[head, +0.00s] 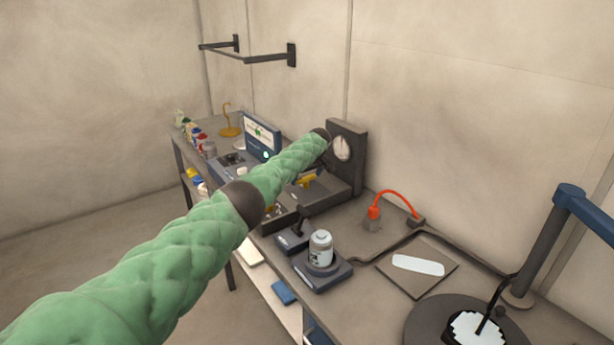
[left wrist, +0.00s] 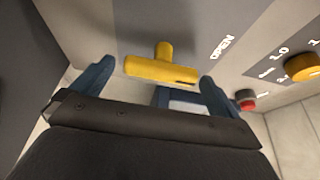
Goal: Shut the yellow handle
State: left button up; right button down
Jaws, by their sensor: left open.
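The yellow handle (left wrist: 160,68) is a T-shaped bar on a stem, standing out from a grey panel in the left wrist view. The word OPEN is printed on the panel to its right. My left gripper (left wrist: 157,74) is open, its two blue fingers on either side of the handle. I cannot tell whether they touch it. In the head view my green-sleeved left arm reaches over the bench, and its hand is mostly hidden. A small yellow piece (head: 307,180) shows below the arm's far end; I cannot tell whether it is the handle. My right gripper is not in view.
A yellow knob (left wrist: 302,67) and a red button (left wrist: 246,99) sit right of the handle.

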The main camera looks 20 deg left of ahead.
pick_arm(q)
jog(key=shift+c, duration=0.4)
jog(key=shift+s+r, duration=0.1)
jog(key=c, duration=0.8)
